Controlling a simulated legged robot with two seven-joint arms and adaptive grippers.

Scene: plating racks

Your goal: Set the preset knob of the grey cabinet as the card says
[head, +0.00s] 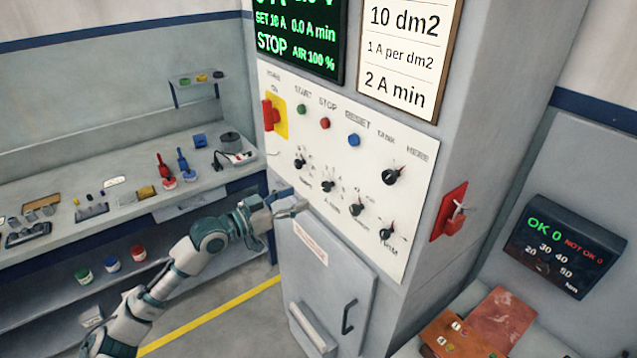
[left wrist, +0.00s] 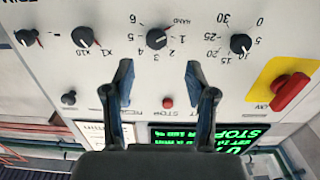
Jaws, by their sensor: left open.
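The grey cabinet (head: 325,285) has a white panel (head: 330,110) with a slanting row of black knobs. In the left wrist view, upside down, one knob (left wrist: 157,38) has a dial with HAND and low numbers; its red mark points towards HAND or 1. A neighbouring knob (left wrist: 240,43) has a scale from 0 to 30. Which is the preset knob I cannot read. The card (head: 405,50) reads 10 dm2, 1 A per dm2, 2 A min. My left gripper (head: 291,207) is open and empty, below the knob row; its fingers (left wrist: 165,95) also show in the wrist view. My right gripper is not in view.
A green-lettered display (head: 300,35) reads SET 10 A, 0.0 A min, STOP. A red switch on a yellow plate (head: 281,118) and push buttons (head: 325,123) sit above the knobs. A red side switch (head: 452,210) juts out right. A workbench (head: 205,187) stands left.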

